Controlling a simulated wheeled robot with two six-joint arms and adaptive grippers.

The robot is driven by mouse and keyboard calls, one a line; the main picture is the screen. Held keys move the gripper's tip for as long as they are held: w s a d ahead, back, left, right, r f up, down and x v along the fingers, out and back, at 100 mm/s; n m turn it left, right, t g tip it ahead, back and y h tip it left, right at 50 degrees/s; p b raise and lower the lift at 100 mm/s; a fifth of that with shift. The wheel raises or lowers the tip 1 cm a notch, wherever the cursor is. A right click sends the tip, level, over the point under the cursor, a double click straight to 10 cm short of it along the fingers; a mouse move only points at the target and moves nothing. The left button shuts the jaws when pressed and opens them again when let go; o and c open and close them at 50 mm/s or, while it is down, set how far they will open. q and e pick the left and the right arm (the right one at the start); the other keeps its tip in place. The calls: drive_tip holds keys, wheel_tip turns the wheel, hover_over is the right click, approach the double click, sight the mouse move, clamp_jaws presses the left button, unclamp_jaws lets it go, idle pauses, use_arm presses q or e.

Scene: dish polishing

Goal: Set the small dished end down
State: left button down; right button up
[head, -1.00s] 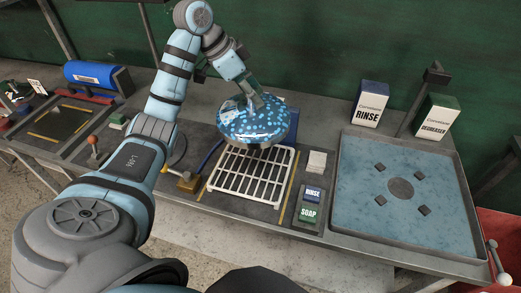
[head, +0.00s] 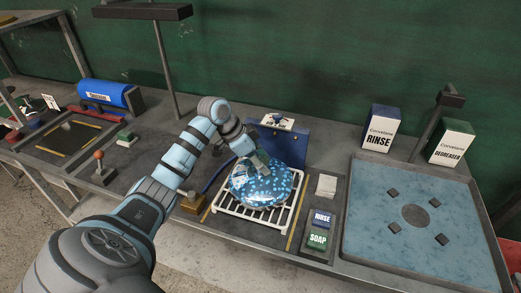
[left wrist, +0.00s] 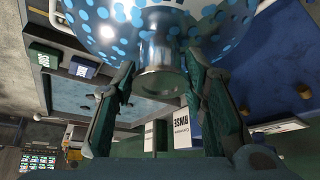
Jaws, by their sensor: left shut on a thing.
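The small dished end (head: 262,186) is a shiny round dome with blue spots, in the head view over the white rack (head: 254,220). My left gripper (head: 258,163) is shut on the metal stub at its top. In the left wrist view the dished end (left wrist: 190,22) fills the top of the picture, and its stub (left wrist: 160,65) sits between the two fingers of my left gripper (left wrist: 160,88). The dome covers much of the rack; I cannot tell whether it touches the bars. My right gripper is not in view.
Blue RINSE and green SOAP buttons (head: 319,230) are right of the rack. A blue-floored basin (head: 365,215) lies further right, with RINSE (head: 380,130) and DEGREASER (head: 450,143) boxes behind it. A blue panel (head: 290,145) stands behind the rack. A red-knobbed lever (head: 99,155) stands left.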

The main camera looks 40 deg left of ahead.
use_arm(q)
drive_tip(key=shift+f, duration=0.6)
drive_tip(key=c, duration=1)
unclamp_jaws()
drive_tip(key=shift+s, duration=0.1)
drive_tip(key=v, duration=1.2)
drive_tip(key=shift+d, duration=0.1)
